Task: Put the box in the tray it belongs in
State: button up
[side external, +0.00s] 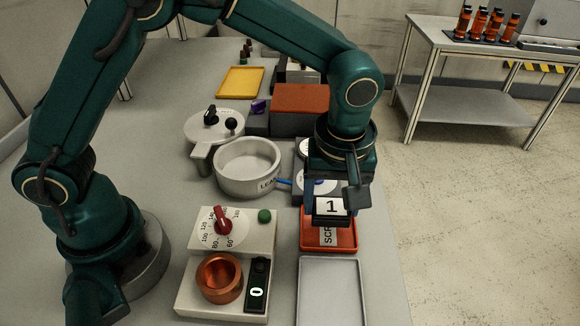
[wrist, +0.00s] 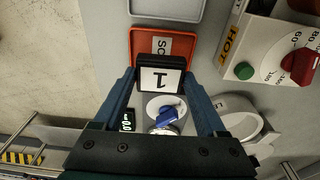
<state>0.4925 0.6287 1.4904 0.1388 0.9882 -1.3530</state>
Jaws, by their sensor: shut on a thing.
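My gripper (side external: 333,196) is shut on a dark box (side external: 331,208) with a white label reading "1". In the wrist view the box (wrist: 160,80) sits between the two fingertips (wrist: 160,72). An orange-red tray (side external: 343,249) with a label starting "SC" lies below and beyond the box; in the wrist view the box overlaps the near part of this tray (wrist: 140,35). The box looks held above it, but the exact gap cannot be told. A grey tray (side external: 332,262) lies in front of the orange-red one. A yellow tray (side external: 240,82) lies at the far end of the table.
A hot-plate unit (side external: 188,290) with a red dial and a copper cup (side external: 219,278) stands left of the trays. A brown-topped block (side external: 300,98) is farther back.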

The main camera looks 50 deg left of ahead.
aim_at(332, 209)
jog(key=shift+f, duration=0.3)
jog(key=shift+f, duration=0.3)
jog(key=shift+f, duration=1.15)
dwell(1.6)
jog(key=o, duration=1.3)
jog(key=shift+r, duration=4.05)
